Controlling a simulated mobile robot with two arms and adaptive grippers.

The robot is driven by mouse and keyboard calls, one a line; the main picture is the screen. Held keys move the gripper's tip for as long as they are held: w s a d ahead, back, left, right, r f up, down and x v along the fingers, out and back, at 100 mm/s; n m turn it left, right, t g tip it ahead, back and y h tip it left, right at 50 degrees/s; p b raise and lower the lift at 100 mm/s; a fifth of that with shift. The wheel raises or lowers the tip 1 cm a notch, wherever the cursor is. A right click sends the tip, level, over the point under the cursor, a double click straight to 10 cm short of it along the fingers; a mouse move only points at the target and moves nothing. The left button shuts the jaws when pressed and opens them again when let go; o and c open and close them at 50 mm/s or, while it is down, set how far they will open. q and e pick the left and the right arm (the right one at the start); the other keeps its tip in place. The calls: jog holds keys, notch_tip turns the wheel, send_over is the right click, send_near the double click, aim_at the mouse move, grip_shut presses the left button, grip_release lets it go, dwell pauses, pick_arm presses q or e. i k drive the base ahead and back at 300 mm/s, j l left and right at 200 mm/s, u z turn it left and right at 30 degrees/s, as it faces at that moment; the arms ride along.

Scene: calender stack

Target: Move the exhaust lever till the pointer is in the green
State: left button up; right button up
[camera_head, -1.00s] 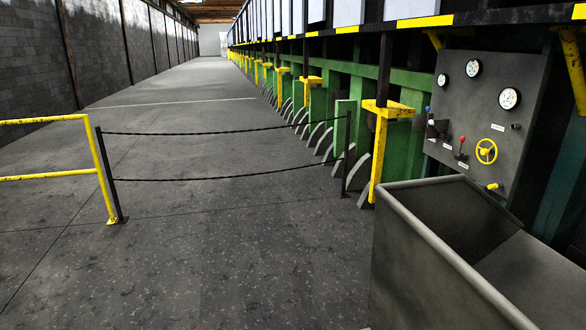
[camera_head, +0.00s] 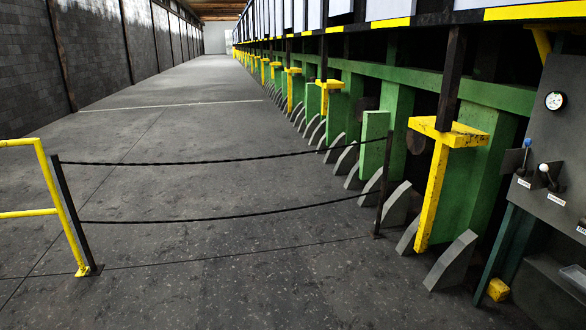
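The grey control panel (camera_head: 560,145) is cut off by the right edge of the head view. One round white gauge (camera_head: 555,100) shows on it; its pointer and any green zone are too small to read. Below the gauge are a blue-knobbed lever (camera_head: 527,143) and a white-knobbed lever (camera_head: 545,168), each with a small white label beneath. The label words are too small to read, so I cannot tell which lever is the exhaust one. Neither of my grippers is in view.
A black rope barrier (camera_head: 215,160) hangs between a dark post by a yellow railing (camera_head: 62,205) and another dark post (camera_head: 384,185). Green machine frames with yellow posts (camera_head: 437,185) and grey curved plates (camera_head: 452,262) line the right. The near floor (camera_head: 230,285) is clear.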

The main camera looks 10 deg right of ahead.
aim_at(543, 167)
jog(key=i+z, duration=0.35)
jog(key=i, duration=0.2)
jog(key=i+j+z, duration=0.1)
jog(key=i+z, duration=0.25)
jog(key=i, duration=0.2)
jog(key=i+j+z, duration=0.35)
jog(key=i, duration=0.2)
jog(key=l, duration=0.1)
